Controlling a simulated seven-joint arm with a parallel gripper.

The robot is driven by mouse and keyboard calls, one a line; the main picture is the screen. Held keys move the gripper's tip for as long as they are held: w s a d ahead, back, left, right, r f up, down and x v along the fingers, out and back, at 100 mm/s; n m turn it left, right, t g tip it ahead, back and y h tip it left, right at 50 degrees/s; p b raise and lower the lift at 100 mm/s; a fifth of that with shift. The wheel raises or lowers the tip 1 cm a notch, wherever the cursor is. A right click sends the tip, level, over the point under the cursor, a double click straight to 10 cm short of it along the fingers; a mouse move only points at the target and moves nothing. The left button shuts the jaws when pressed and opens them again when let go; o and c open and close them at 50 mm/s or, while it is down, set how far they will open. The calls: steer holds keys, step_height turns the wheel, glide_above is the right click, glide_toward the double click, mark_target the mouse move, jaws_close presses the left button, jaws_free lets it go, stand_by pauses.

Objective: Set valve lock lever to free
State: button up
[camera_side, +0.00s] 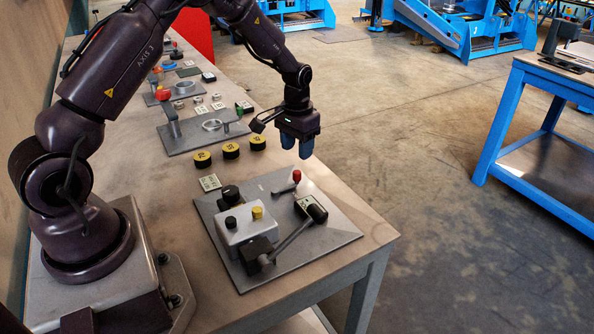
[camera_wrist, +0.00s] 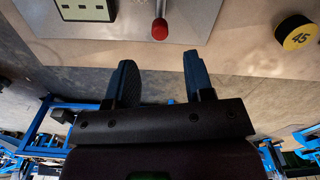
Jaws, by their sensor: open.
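A grey panel (camera_side: 331,240) at the near end of the table carries two levers. One is a short lever with a red ball end (camera_side: 296,175) at the panel's far right; it also shows at the top of the wrist view (camera_wrist: 159,28). The other is a longer grey lever with a black grip (camera_side: 317,212), slanting up right from a dark block. I cannot tell which is the valve lock lever, and no lever label is readable. My gripper (camera_side: 297,148) is open and empty, above and beyond the red-ended lever. Its blue fingers (camera_wrist: 158,75) point toward the panel, apart from it.
A light box (camera_side: 243,230) with black and yellow knobs stands on the panel. A label plate (camera_side: 303,205) lies beside the black grip. Several black-and-yellow discs (camera_side: 230,149) stand behind the panel, one near my fingers in the wrist view (camera_wrist: 297,33). A further fixture plate (camera_side: 190,138) lies beyond.

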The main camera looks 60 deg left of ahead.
mark_target(297, 172)
step_height(297, 172, down, 8)
steer(key=shift+r, duration=0.25)
jaws_close()
